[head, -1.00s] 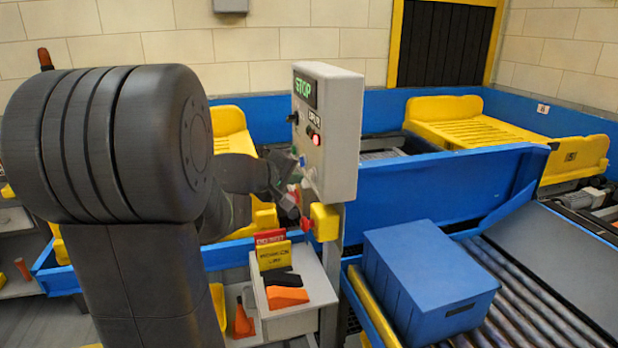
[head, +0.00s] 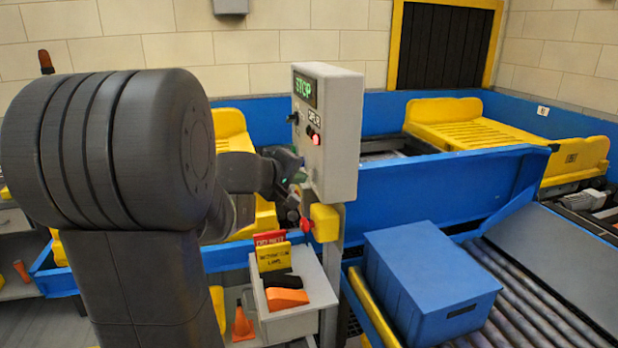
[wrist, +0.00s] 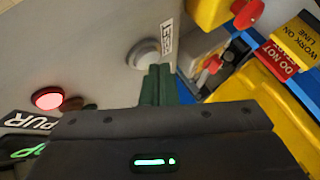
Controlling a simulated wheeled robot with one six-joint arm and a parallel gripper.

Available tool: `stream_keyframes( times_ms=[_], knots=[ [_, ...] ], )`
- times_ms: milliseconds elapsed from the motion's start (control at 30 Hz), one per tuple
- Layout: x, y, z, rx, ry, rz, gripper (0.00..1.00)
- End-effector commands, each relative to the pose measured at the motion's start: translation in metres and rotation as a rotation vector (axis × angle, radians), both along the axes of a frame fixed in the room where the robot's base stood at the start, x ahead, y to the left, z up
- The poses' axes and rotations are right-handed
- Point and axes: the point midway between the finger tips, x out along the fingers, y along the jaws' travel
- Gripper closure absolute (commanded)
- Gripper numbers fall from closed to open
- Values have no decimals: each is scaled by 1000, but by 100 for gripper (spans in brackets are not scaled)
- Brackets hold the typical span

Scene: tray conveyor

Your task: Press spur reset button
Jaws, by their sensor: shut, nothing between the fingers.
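A grey control box (head: 338,140) stands on a post in the head view, with a green STOP display (head: 305,90) and a lit red lamp (head: 316,139). In the wrist view its panel (wrist: 105,55) lies at the left, turned on its side, with the red lamp (wrist: 47,99) and a SPUR label (wrist: 30,120). A pale round button (wrist: 148,53) sits beside a small label (wrist: 167,39). My gripper (wrist: 157,68) is shut and empty, its green fingertips right by this button. I cannot tell whether they touch it. In the head view my gripper (head: 298,178) is at the box's lower face.
A yellow box with a red knob (head: 325,222) is mounted just below the panel. Red and yellow signs (head: 272,255) stand in a grey holder below.

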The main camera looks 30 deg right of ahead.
Motion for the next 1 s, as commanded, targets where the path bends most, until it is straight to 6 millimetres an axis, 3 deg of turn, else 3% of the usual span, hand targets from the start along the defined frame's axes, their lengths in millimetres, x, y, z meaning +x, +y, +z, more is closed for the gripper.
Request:
stream_keyframes(
  times_ms=[733,1000],
  knots=[
    [-2,-5,0,-1,0,-1,100],
    [1,5,-1,-1,-1,1,100]
  ],
)
